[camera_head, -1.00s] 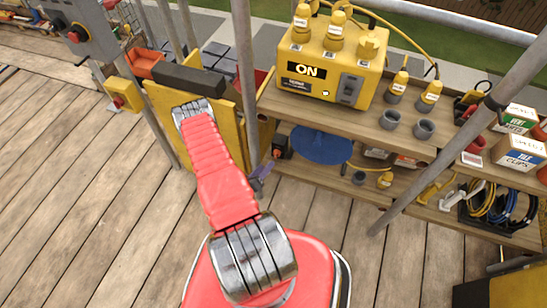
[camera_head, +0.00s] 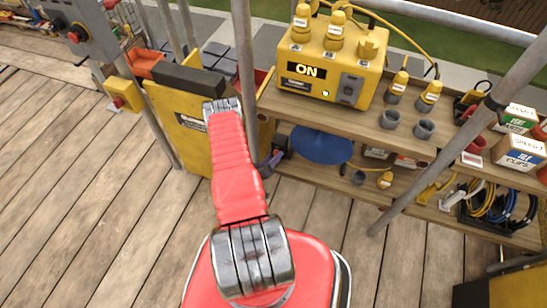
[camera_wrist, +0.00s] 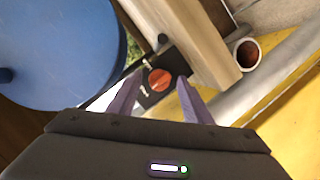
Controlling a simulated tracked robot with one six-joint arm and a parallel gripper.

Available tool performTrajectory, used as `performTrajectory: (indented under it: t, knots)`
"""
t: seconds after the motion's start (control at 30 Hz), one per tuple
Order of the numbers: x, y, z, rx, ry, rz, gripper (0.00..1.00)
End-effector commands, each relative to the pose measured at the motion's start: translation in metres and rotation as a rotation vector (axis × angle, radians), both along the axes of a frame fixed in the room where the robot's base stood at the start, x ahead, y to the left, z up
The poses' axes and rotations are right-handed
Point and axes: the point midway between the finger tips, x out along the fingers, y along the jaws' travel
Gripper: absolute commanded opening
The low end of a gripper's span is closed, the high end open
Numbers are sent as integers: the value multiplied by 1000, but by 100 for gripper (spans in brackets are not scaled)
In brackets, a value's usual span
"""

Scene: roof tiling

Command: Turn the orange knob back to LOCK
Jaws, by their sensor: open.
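The orange knob (camera_wrist: 160,79) is round and sits on a black plate (camera_wrist: 152,94) with small white marks, too small to read, on either side. In the wrist view my gripper (camera_wrist: 160,84) is open, with one purple finger left of the knob and the other right of it. I cannot tell how far the fingertips are from it. In the head view my gripper (camera_head: 271,162) is small and partly hidden, beside a dark box (camera_head: 281,145) at the left end of the lower shelf. The knob cannot be made out clearly there.
A wooden shelf edge (camera_wrist: 190,40) is just above the knob. A grey pole (camera_head: 243,70) and yellow panel (camera_head: 185,130) stand left. A yellow box (camera_head: 335,62) reads ON.

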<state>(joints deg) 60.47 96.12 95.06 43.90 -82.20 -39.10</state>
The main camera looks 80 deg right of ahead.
Motion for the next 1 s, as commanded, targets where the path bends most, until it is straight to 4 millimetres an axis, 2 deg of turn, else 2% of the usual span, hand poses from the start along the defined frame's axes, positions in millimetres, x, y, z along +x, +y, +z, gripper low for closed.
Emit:
performTrajectory:
  t: [0.07,0.57,0.6,1.0]
  knots:
    - [0,0,0,0,0,0,42]
    - [0,0,0,0,0,0,7]
    - [-1,-8,1,-3,-2,-3,5]
    - [1,1,0,-3,-24,4,5]
